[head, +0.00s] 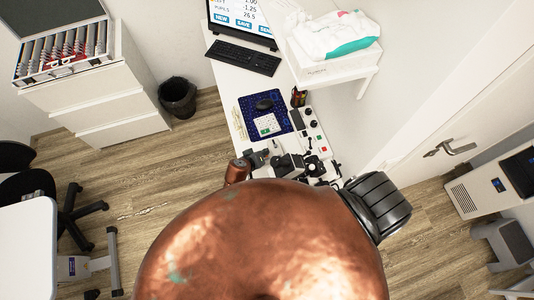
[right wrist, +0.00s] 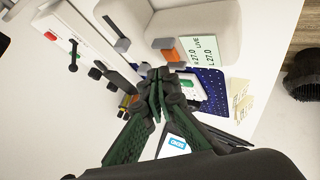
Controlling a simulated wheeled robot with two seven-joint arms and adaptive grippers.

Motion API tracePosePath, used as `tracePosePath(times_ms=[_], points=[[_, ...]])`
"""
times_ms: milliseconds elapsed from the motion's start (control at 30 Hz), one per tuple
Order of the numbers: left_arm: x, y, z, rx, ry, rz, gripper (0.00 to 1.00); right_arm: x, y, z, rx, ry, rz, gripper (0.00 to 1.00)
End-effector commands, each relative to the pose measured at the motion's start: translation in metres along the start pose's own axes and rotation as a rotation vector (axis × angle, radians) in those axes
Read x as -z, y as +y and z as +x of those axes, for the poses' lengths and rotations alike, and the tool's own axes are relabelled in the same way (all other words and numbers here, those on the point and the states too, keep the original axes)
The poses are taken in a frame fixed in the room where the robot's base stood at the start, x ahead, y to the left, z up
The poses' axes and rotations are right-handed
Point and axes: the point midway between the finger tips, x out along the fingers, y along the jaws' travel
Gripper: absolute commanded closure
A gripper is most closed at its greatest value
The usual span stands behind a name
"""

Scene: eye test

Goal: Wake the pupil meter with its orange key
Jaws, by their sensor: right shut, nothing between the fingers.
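The pupil meter (right wrist: 195,25) is a rounded beige device in the right wrist view. Its pale green screen (right wrist: 202,50) is lit and reads LIVE, with 27.0 for R and L. Its orange key (right wrist: 174,55) sits beside a grey key (right wrist: 163,43). My right gripper (right wrist: 166,76) is shut and empty, with its dark green fingertips right by the orange key. I cannot tell whether they touch it. In the head view this gripper (head: 290,163) shows only in part among dark equipment, and the meter is mostly hidden. My left gripper is not in view.
A blue mat (head: 282,117) with a mouse (head: 264,105) and a white card (head: 266,125) lies near the gripper. A white panel (head: 317,127) with knobs stands to the right. A keyboard (head: 243,57) and monitor (head: 240,18) are farther back. A black bin (head: 178,97) is on the floor.

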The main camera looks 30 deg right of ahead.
Motion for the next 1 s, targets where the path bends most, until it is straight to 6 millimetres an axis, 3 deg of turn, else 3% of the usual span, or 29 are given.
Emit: tracePosePath(times_ms=[300,800,1000], points=[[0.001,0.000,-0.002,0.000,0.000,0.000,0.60,0.001,0.001,-0.001,0.000,0.000,0.000,1.00],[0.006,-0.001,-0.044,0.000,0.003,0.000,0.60,0.024,0.023,-0.034,0.001,-0.001,0.000,1.00],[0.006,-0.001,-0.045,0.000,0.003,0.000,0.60,0.025,0.023,-0.037,0.004,-0.003,0.001,1.00]])
